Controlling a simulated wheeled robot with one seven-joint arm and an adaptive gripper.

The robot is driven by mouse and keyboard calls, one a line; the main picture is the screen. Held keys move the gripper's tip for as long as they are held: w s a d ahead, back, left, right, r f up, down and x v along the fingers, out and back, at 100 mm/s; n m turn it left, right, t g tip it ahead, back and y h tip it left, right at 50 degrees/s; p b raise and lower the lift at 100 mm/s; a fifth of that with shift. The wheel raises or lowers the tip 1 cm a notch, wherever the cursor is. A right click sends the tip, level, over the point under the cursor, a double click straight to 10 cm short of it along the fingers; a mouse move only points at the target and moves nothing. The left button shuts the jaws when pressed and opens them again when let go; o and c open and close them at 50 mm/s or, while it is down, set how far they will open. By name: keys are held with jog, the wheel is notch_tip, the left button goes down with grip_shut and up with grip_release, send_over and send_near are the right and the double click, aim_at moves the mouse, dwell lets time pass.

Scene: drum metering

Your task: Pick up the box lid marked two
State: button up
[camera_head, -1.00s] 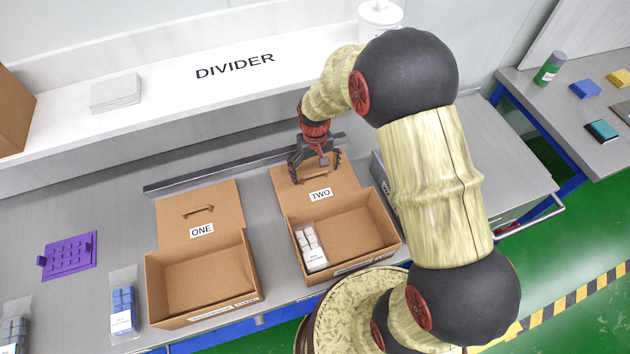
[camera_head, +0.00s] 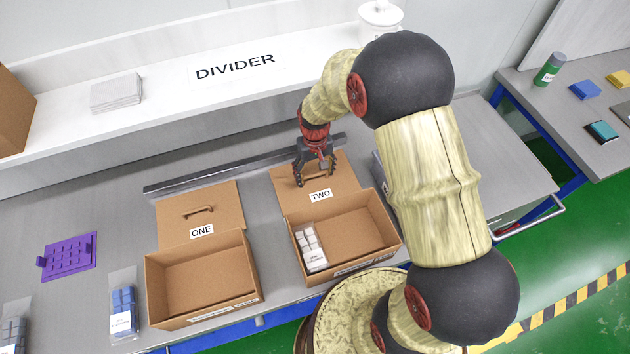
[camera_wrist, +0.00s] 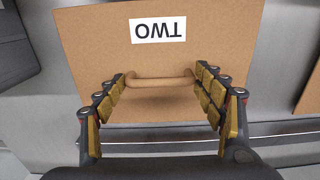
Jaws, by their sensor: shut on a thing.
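The box lid marked TWO (camera_head: 289,203) is a flat brown panel behind its open box (camera_head: 352,239). It also fills much of the wrist view (camera_wrist: 90,60), with its white TWO label upside down and a brown bar handle (camera_wrist: 155,82). My gripper (camera_head: 315,180) is over the lid, with its fingers at the handle. In the wrist view my gripper (camera_wrist: 162,92) has one finger at each end of the handle and is shut on it. The lid appears to lie flat on the table; I cannot see a gap under it.
The lid marked ONE (camera_head: 180,212) lies behind its empty open box (camera_head: 200,283) on the left. Box two holds a bag of white pieces (camera_head: 310,248). A grey rail (camera_head: 200,178) runs behind the lids. A white DIVIDER shelf (camera_head: 150,110) stands at the back.

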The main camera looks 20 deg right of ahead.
jog(key=shift+c, duration=0.9)
